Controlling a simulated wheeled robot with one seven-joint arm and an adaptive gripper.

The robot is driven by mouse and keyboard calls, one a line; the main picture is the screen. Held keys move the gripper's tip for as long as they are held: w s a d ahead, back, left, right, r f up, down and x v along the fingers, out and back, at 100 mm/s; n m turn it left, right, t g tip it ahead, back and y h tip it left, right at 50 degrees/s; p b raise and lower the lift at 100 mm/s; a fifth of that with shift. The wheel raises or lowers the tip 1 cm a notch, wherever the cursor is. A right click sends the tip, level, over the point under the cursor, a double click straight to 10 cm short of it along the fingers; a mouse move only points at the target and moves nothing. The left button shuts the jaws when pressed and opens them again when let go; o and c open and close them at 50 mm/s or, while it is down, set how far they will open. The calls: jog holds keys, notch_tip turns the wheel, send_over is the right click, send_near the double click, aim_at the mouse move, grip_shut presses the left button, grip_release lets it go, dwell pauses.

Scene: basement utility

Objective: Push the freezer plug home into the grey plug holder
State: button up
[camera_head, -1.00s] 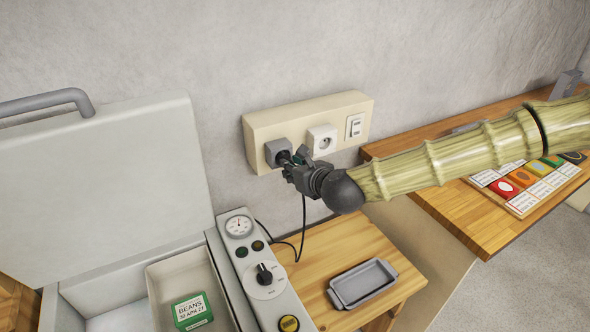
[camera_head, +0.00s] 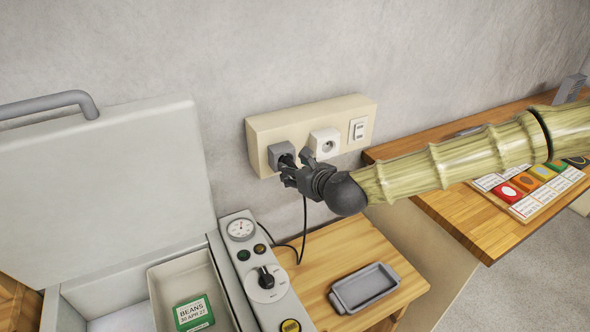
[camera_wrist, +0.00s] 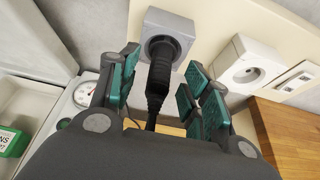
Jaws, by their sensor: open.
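The grey plug holder (camera_head: 281,153) is on the left part of a cream wall panel; it also shows in the wrist view (camera_wrist: 173,24). The black freezer plug (camera_wrist: 158,75) sits in the holder's round opening with its cord hanging down. How deep it is seated I cannot tell. My gripper (camera_head: 293,165) is right at the plug. In the wrist view my gripper (camera_wrist: 158,85) has its teal-padded fingers apart, one on each side of the plug, with gaps visible. In the head view the gripper largely hides the plug.
A white socket (camera_head: 325,143) and a switch (camera_head: 358,129) sit right of the holder. Below are a wooden stand with a grey tray (camera_head: 364,288) and the open freezer's control panel (camera_head: 263,272). A wooden counter (camera_head: 470,232) with coloured cards stands at right.

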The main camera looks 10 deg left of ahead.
jog(key=v, duration=1.1)
jog(key=shift+s+d, duration=0.15)
